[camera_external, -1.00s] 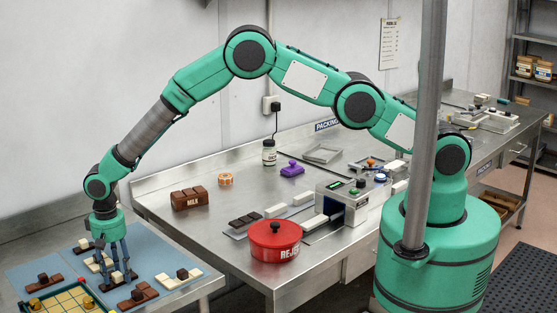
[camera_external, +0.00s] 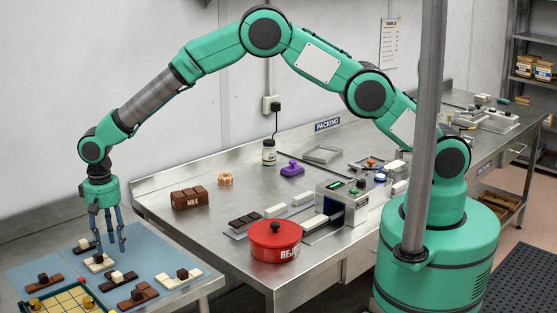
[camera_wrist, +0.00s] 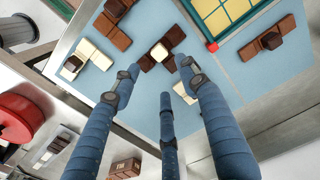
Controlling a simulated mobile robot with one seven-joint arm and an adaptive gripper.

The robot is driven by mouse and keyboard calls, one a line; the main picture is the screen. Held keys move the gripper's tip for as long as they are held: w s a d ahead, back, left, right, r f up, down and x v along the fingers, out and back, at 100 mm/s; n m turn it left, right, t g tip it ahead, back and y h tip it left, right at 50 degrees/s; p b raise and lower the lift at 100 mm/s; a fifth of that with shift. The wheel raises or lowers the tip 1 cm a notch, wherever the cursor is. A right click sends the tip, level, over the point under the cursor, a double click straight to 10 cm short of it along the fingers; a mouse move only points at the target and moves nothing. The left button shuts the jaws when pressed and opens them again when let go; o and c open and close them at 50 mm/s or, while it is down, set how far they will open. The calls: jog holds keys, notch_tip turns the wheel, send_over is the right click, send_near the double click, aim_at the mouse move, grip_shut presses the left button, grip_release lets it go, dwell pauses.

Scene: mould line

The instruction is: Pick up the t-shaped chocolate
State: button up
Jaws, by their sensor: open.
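I cannot tell for sure which one is the t-shaped chocolate. A dark brown bar with a white cube (camera_wrist: 160,51) appears between my fingertips in the wrist view; it also shows in the external view (camera_external: 118,279). My gripper (camera_external: 108,246) points down with its fingers spread and empty, above the mat. In the wrist view, my gripper (camera_wrist: 159,82) hides part of a white bar with a dark cube (camera_wrist: 182,92).
A white bar with a dark cube (camera_external: 180,277) and a brown bar with a dark cube (camera_external: 137,295) lie nearby. A green-edged yellow grid tray (camera_external: 60,300) stands at front left. A red pot (camera_external: 274,243) stands on the steel bench, right of the mat.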

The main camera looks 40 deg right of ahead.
jog(key=shift+r, duration=1.9)
jog(key=m+b, duration=0.4)
jog(key=m, duration=0.8)
jog(key=m+b, duration=0.4)
jog(key=m, duration=0.8)
jog(key=m+b, duration=0.4)
jog(key=m, duration=0.7)
jog(key=shift+s+m, duration=0.35)
jog(key=shift+m, duration=0.05)
jog(key=shift+f, duration=0.1)
